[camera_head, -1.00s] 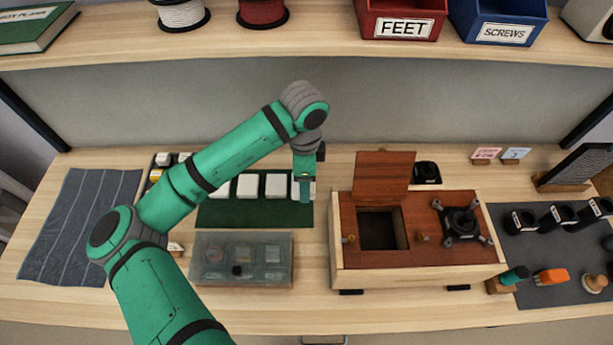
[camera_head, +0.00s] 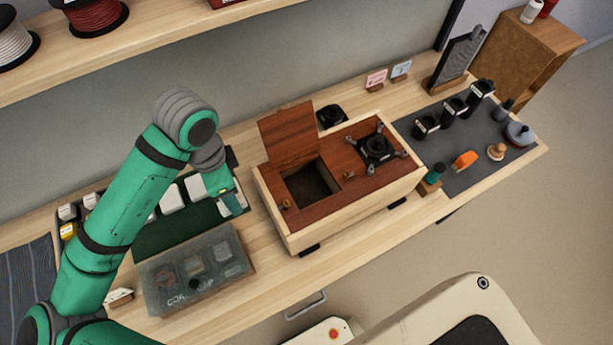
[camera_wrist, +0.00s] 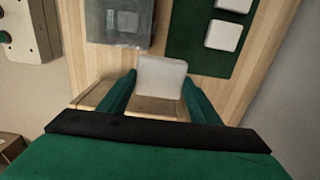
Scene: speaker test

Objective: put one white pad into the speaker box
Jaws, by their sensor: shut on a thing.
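My gripper (camera_head: 231,203) is shut on a white pad, held between the two fingers in the wrist view (camera_wrist: 162,76). In the head view the gripper is left of the speaker box (camera_head: 345,215), near the right end of the green mat (camera_head: 180,232), and mostly hides the held pad. Other white pads (camera_head: 172,198) lie on the mat; two also show in the wrist view (camera_wrist: 223,35). The speaker box has a reddish-brown top with a dark square opening (camera_head: 312,187). Its wooden lid (camera_head: 289,136) stands open behind the opening.
A clear-lidded case (camera_head: 195,268) lies in front of the mat. A black speaker part with arms (camera_head: 377,148) sits on the box top, right of the opening. A grey mat (camera_head: 465,135) with black cups and small tools lies farther right. A shelf runs above.

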